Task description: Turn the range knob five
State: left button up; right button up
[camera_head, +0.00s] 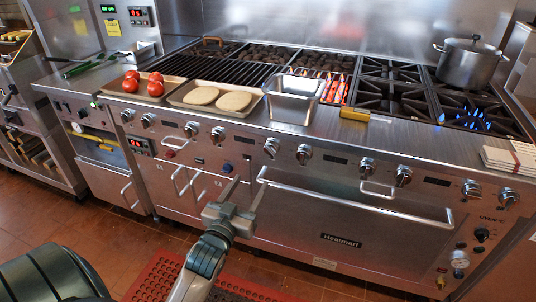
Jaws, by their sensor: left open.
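A row of silver knobs runs along the front panel of the steel range (335,150). No number labels can be read; the fifth knob from the left, taken as range knob five (271,147), sits right of the middle-left knobs and below the steel pan. My left gripper (248,184) is open and empty, with its two fingers spread and pointing up toward the panel. It is below that knob, in front of the oven door's left end, and appears apart from the knob. My right gripper is not in view.
The oven handle (350,202) sticks out close to my left gripper. Trays with tomatoes (131,79) and patties (234,101), a steel pan (292,99) and a yellow-handled tool (355,114) lie along the top ledge. A pot (468,64) stands at the back right. Flames show at the grill and right burner.

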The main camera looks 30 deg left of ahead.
aim_at(268, 153)
pick_arm(q)
jog(key=x, duration=1.4)
jog(key=shift+d+r+p, duration=0.1)
jog(key=shift+p, duration=0.3)
jog(key=shift+x, duration=0.95)
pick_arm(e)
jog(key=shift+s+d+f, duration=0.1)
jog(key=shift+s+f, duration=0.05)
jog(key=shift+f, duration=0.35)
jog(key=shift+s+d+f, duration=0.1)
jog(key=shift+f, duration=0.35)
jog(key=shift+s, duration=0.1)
pick_arm(q)
jog(key=shift+c, duration=0.7)
jog(key=c, duration=0.9)
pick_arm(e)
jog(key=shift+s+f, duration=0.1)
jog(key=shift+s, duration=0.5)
